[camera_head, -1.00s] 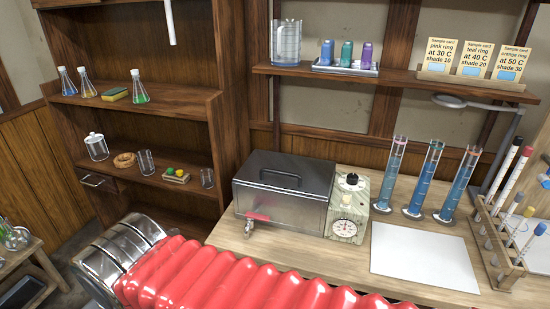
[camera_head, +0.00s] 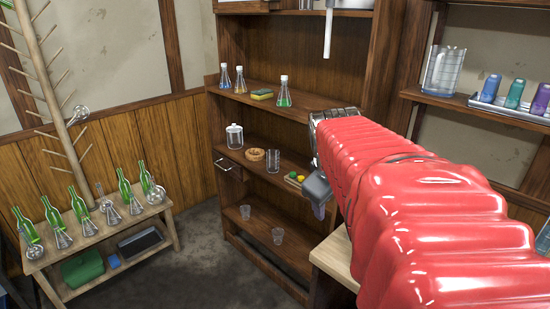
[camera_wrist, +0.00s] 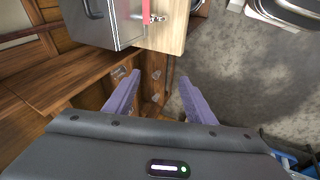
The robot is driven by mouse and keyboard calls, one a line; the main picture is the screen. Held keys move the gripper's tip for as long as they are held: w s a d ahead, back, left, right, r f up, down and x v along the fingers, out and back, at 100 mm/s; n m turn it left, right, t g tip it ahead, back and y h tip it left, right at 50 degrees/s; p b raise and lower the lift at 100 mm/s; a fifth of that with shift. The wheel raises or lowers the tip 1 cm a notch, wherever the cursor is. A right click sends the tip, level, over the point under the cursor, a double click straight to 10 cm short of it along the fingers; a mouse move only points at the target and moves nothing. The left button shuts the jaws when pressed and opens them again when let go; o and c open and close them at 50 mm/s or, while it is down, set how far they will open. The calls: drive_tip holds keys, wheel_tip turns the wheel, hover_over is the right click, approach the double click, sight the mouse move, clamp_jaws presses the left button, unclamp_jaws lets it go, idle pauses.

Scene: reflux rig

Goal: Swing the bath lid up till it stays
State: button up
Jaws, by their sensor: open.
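The bath (camera_wrist: 125,22) is a grey metal box, partly seen at the top of the wrist view. Its lid (camera_wrist: 76,27) carries a dark bar handle (camera_wrist: 92,8) and appears down, though its far part is cut off by the frame edge. A red-handled tap (camera_wrist: 147,12) is on the bath's front. In the head view the bath is not visible; my red-sleeved arm covers much of that side. My gripper (camera_wrist: 160,82) is open and empty, its purple fingers apart, clear of the bath and its handle. It also shows in the head view (camera_head: 318,195), in front of the shelf unit.
The bath stands on a wooden worktop (camera_head: 336,262). A wooden shelf unit (camera_head: 240,195) with flasks and jars is behind my gripper. A low bench (camera_head: 160,215) with green bottles and a peg rack stands at the left. Open floor (camera_head: 205,240) lies between bench and shelves.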

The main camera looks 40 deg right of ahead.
drive_tip(key=s+d+g, duration=0.1)
drive_tip(key=s+d, duration=0.3)
drive_tip(key=d, duration=0.5)
drive_tip(key=s+d+g+h, duration=0.1)
drive_tip(key=s+d, duration=0.4)
drive_tip(key=d, duration=0.4)
drive_tip(key=shift+s+d+n, duration=0.15)
drive_tip(key=shift+d+n, duration=0.15)
drive_tip(key=shift+f, duration=0.15)
